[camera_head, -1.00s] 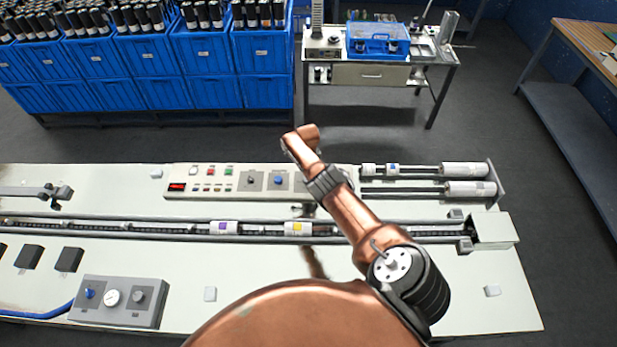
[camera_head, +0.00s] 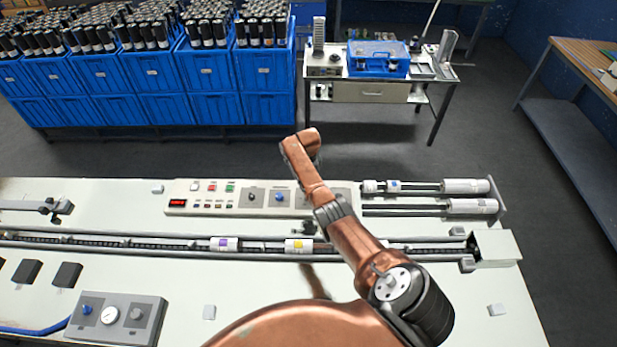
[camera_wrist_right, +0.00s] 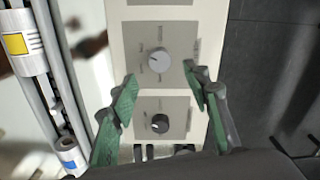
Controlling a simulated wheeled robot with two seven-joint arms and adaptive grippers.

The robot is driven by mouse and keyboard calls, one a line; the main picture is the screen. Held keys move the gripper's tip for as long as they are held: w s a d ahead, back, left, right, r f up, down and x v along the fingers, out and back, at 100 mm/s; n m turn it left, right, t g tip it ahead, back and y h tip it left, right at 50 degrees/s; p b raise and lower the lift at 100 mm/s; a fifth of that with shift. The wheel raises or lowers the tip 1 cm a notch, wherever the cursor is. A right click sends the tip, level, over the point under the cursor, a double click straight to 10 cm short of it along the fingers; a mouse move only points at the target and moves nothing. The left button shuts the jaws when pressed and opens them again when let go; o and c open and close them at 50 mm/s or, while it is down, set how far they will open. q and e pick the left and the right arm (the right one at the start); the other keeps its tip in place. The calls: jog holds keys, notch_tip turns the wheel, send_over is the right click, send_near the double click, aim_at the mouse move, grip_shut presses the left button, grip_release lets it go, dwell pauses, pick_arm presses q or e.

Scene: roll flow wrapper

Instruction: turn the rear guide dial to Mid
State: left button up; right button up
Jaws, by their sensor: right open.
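The long control panel (camera_head: 215,206) on the machine carries a dark dial (camera_head: 251,197) and a blue-capped dial (camera_head: 279,197). The right wrist view shows a light grey dial (camera_wrist_right: 160,60) and, below it, a black dial (camera_wrist_right: 160,124), each on a grey square plate. Their labels are too small to read, so I cannot tell which is the rear guide dial or whether it points to Mid. My right gripper (camera_wrist_right: 160,80) is open, its green-padded fingers apart on either side of the dial area and holding nothing. In the head view my right arm hides it. My left gripper is not in view.
A rail runs in front of the panel with a purple-labelled roll (camera_head: 224,244) and a yellow-labelled roll (camera_head: 299,245). White cylinders (camera_head: 466,186) lie right of the panel. A second panel with a gauge (camera_head: 110,315) stands at front left. Blue crates (camera_head: 264,70) stand behind.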

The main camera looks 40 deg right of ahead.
notch_tip(320, 180, up, 6)
jog(key=shift+f, duration=0.15)
dwell(0.6)
